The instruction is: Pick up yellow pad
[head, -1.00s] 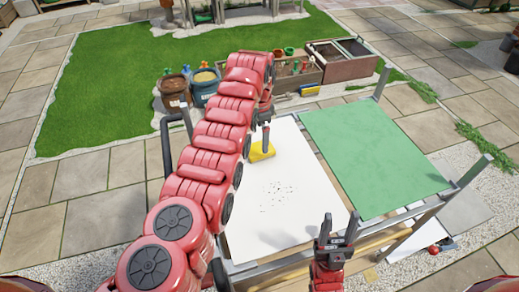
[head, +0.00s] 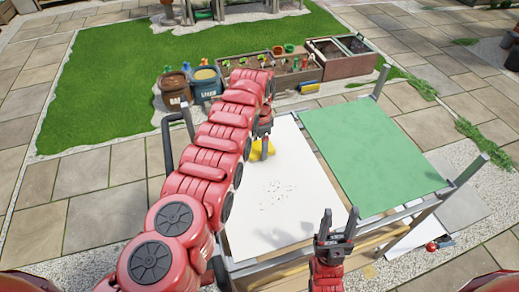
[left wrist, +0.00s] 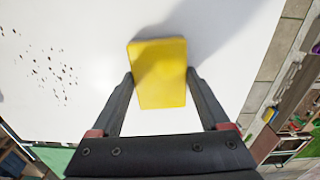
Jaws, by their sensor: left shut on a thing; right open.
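The yellow pad (head: 257,155) is at the far left part of the white tabletop (head: 290,215). My left gripper (head: 264,150) is over it, partly hiding it in the head view. In the left wrist view the pad (left wrist: 160,75) sits between the two fingers of my left gripper (left wrist: 160,82), which are shut on its sides. I cannot tell whether the pad touches the tabletop. My right gripper (head: 338,218) is open and empty near the front edge of the white tabletop.
Dark specks (head: 280,192) lie scattered on the white top. A green panel (head: 370,155) lies to the right of it, with metal posts at the corners.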

